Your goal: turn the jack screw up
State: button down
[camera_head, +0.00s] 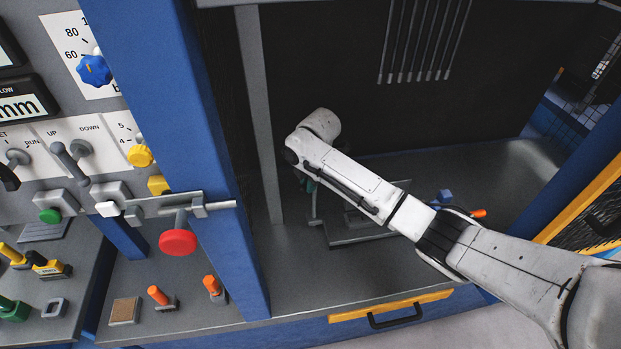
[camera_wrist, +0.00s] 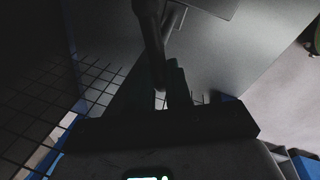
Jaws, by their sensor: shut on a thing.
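My gripper (camera_wrist: 164,78) shows in the dark wrist view. Its two fingers are shut on a dark rod-like handle (camera_wrist: 152,36), which runs up toward the top of that view. I take this handle to be part of the jack screw, but the view is too dark to be sure. In the head view my white arm reaches from the lower right into the machine's open bay, and its wrist mostly hides the gripper and the held part. A grey metal frame (camera_head: 352,240) on the bay floor shows partly behind the arm.
A grey upright post (camera_head: 262,120) stands just left of my wrist. A blue column (camera_head: 190,130) and a control panel with a red knob (camera_head: 178,242) lie further left. A blue block (camera_head: 443,197) and an orange-tipped part (camera_head: 478,213) lie behind the arm. The bay floor at right is clear.

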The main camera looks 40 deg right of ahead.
jog(key=shift+w+m, duration=0.15)
jog(key=shift+m, duration=0.55)
jog(key=c, duration=1.1)
grip_release()
jog(key=shift+o, duration=0.2)
notch_tip(320, 180, up, 11)
jog(key=s, duration=0.2)
jog(key=shift+a+f, duration=0.15)
jog(key=shift+a, duration=0.1)
